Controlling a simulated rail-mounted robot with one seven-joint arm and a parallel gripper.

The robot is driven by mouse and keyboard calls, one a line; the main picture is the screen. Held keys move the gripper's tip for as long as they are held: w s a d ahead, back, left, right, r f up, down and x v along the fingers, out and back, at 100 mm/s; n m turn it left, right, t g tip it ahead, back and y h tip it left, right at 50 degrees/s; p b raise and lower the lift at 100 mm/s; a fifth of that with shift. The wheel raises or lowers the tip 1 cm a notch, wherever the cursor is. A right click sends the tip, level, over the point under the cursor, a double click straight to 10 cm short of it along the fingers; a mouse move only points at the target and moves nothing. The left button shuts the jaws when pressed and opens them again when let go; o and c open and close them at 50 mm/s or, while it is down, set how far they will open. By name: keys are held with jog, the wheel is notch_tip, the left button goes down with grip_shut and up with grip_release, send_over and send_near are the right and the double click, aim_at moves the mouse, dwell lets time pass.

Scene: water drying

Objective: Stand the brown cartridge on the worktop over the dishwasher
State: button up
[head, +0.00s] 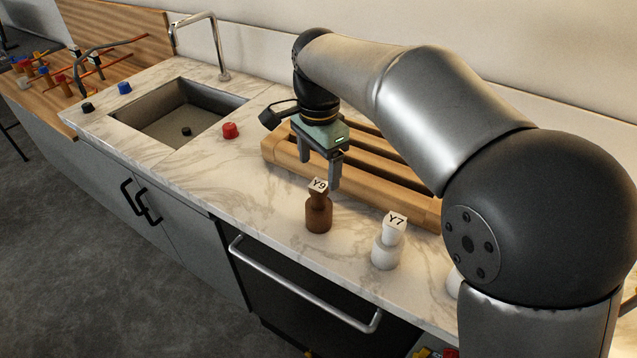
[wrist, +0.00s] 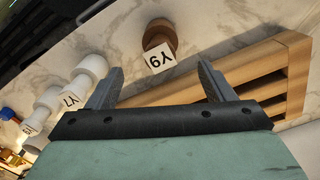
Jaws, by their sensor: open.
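The brown cartridge (head: 319,212), with a white top marked Y9, stands upright on the marble worktop (head: 245,182), above the dishwasher (head: 290,290) with its long bar handle. It also shows in the wrist view (wrist: 160,38), beyond the fingertips and between their lines. My gripper (head: 320,175) is open and empty, pointing down just behind and above the cartridge, in front of the wooden rack. In the wrist view its two fingers (wrist: 160,78) are spread apart with nothing between them. I see no contact between the fingers and the cartridge.
A white cartridge marked Y7 (head: 387,245) stands right of the brown one, with another white one partly behind my arm. A slatted wooden rack (head: 283,155) lies behind. A red cap (head: 230,130) sits by the sink (head: 180,115). Worktop left of the brown cartridge is clear.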

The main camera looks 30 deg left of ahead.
jog(key=shift+r, duration=1.65)
jog(key=w+d+f+n, duration=0.1)
jog(key=d+f, duration=0.1)
jog(key=d, duration=1.1)
jog(key=w+d+f+n, duration=0.1)
jog(key=d, duration=1.2)
jog(key=s+d+f+n, duration=0.1)
jog(key=s+d+f, duration=0.3)
jog(key=s+d, duration=0.3)
jog(key=s+d+f+n, duration=0.1)
jog(key=s+d+f, duration=0.4)
jog(key=s+d, duration=0.2)
jog(key=shift+d+f+n+t, duration=0.15)
jog(key=shift+d+n+t, duration=0.15)
jog(key=shift+d, duration=0.95)
jog(key=shift+w, duration=0.1)
